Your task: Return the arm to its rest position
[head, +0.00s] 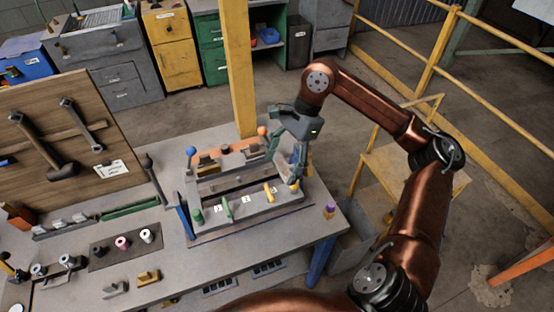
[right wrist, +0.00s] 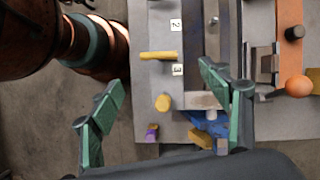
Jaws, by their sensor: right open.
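My right arm bends over the workbench (head: 325,225) from the right. Its gripper (head: 286,160) hangs pointing down over the right end of a grey fixture (head: 235,213) with numbered labels. In the right wrist view, the green fingers of the gripper (right wrist: 160,82) stand wide apart with nothing held between them. A yellow knob (right wrist: 163,102) and a yellow bar (right wrist: 158,56) show below, between and beyond the fingers. Whether the fingers touch the fixture cannot be told. My left gripper is not in view.
A yellow post (head: 237,75) rises behind the fixture. A wooden tool board (head: 50,110) stands at the left. A small purple-topped piece (head: 329,210) sits near the bench's right edge. Yellow railings (head: 425,60) and a yellow stand (head: 385,165) are on the right.

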